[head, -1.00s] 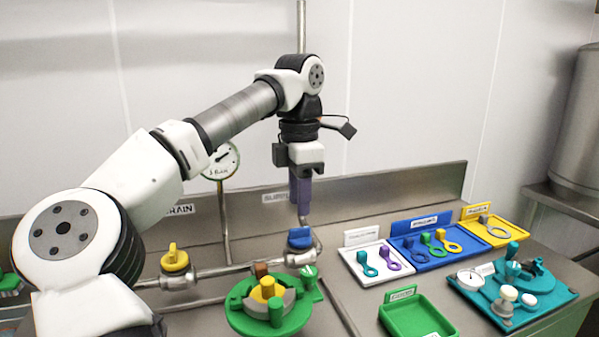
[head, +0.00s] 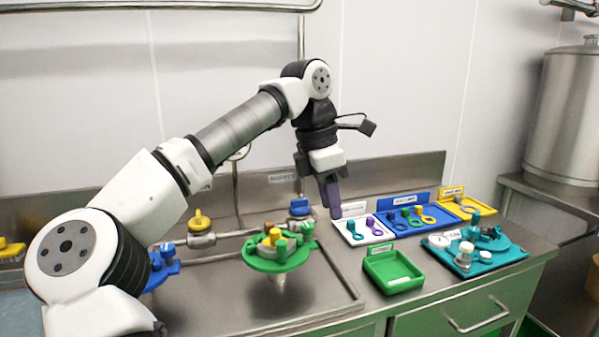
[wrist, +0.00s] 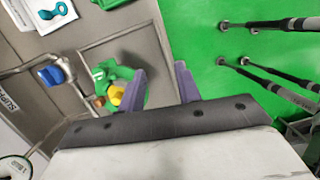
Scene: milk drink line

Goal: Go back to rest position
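My gripper (head: 331,196) hangs from my raised arm with its purple fingers pointing down. In the head view it overlaps the left side of the white tray (head: 376,239). In the wrist view the two purple fingers of my gripper (wrist: 163,80) stand apart with nothing held between them. Past the fingers there, the green round fixture (wrist: 128,92) with a yellow part lies below and apart from them. The same green fixture (head: 258,264) sits over the sink area in the head view.
A green tray (head: 393,286), a blue tray (head: 441,246) and a teal station (head: 502,258) are on the counter to the right. A yellow valve (head: 198,222) and a blue valve (head: 299,207) sit on the pipe behind. Green floor (wrist: 245,50) shows in the wrist view.

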